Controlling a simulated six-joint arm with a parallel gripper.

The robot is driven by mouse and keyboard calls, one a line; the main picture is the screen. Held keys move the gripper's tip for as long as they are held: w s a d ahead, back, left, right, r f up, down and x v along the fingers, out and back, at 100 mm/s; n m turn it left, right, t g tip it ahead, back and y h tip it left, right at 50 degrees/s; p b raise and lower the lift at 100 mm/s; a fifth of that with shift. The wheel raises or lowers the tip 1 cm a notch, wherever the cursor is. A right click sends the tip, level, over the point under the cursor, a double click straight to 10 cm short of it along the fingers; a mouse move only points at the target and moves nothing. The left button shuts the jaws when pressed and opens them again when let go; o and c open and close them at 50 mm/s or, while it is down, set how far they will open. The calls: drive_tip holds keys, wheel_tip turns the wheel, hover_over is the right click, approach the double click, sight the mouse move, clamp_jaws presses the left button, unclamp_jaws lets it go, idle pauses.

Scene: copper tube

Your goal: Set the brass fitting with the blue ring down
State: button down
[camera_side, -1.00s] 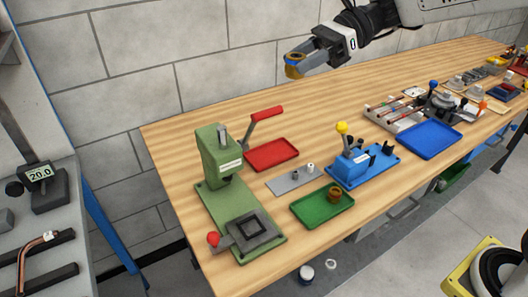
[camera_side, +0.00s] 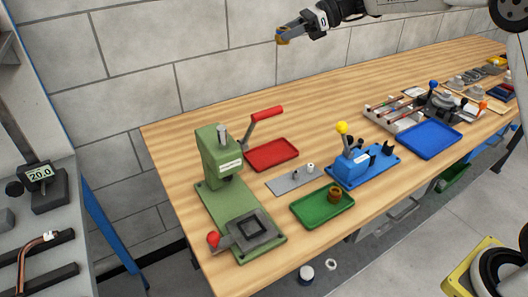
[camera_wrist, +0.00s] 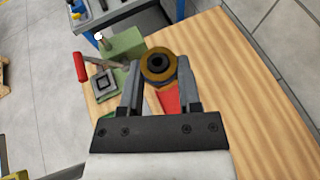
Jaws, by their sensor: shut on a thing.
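My gripper (camera_side: 283,36) is shut on a brass fitting (camera_wrist: 146,63) and holds it in the air, well above the back of the bench in the side view. In the wrist view the fitting sits between the fingertips, its round end with a dark hole facing the camera. A second brass fitting (camera_side: 335,194) stands in the green tray (camera_side: 310,215), apart from my gripper.
A red tray (camera_side: 271,154), a green press (camera_side: 217,150) with a red-handled lever, a grey plate (camera_side: 290,182) and a blue lever tool (camera_side: 352,170) stand on the wooden bench. A blue tray (camera_side: 432,139) lies further right. The bench's back strip is clear.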

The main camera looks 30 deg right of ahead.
drive_tip(key=w+d, duration=0.1)
hover_over(284, 151)
wheel_tip(284, 151, down, 24)
drive_tip(key=shift+r, duration=0.2)
drive_tip(key=shift+a+f, duration=0.1)
drive_tip(key=shift+f, duration=4.85)
drive_tip(key=shift+f, duration=0.15)
drive_tip(key=shift+c, duration=1.5)
unclamp_jaws()
